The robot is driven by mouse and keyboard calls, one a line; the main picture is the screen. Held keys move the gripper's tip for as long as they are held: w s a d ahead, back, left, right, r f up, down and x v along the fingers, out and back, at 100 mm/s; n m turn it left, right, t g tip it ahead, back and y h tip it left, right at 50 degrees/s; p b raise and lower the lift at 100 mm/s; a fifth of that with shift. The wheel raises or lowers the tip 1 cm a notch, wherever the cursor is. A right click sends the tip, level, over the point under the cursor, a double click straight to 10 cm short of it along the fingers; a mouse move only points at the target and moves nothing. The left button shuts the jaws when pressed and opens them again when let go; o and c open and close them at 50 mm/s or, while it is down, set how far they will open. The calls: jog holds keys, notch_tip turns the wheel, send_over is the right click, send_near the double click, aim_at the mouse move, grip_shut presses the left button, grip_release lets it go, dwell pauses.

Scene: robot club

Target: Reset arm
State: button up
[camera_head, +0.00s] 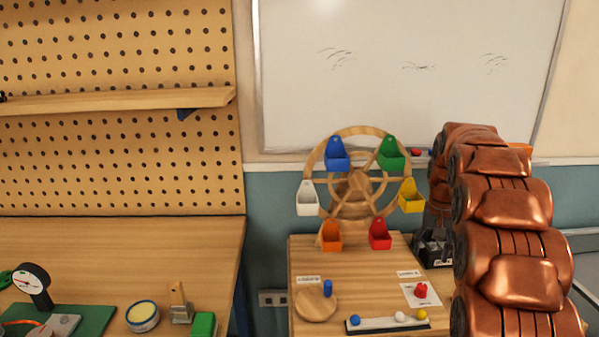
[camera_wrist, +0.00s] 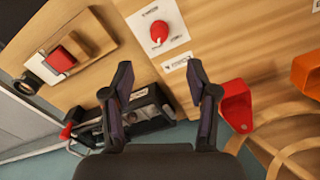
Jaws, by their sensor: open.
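My gripper (camera_wrist: 160,78) is open in the wrist view, its two dark fingers spread with nothing between them. It hangs over the edge of a wooden tabletop, with a black device (camera_wrist: 150,112) lower down beyond the fingers. A red knob-like piece (camera_wrist: 159,32) on a white card lies on the tabletop ahead of the fingers. A red bin (camera_wrist: 236,106) is just right of the right finger. In the head view my copper-coloured arm fills the right side and hides part of the small table (camera_head: 375,285); the gripper's fingers cannot be made out there.
A wooden wheel (camera_head: 319,150) with several coloured bins stands on the small table. A round wooden plate (camera_head: 316,306), a blue cylinder (camera_head: 328,288) and a tray with balls (camera_head: 365,324) are in front. A workbench (camera_head: 120,245) is at left, a whiteboard (camera_head: 400,60) behind.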

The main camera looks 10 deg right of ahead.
jog(key=s+a+r+n+g+p, duration=0.1)
jog(key=s+a+r+n+p, duration=0.15)
jog(key=s+a, duration=0.6)
jog(key=s+a+r+n+p, duration=0.1)
jog(key=s+a+r, duration=0.3)
jog(key=s+a, duration=0.45)
jog(key=s+a+f+n+p, duration=0.1)
jog(key=s+a+p, duration=0.1)
jog(key=s, duration=0.8)
jog(key=s+a+n+p, duration=0.1)
jog(key=s+a, duration=0.3)
jog(key=s, duration=0.6)
jog(key=shift+s+a+f+n+g+p, duration=0.3)
jog(key=shift+s+f+n+g+p, duration=0.05)
jog(key=shift+g, duration=0.05)
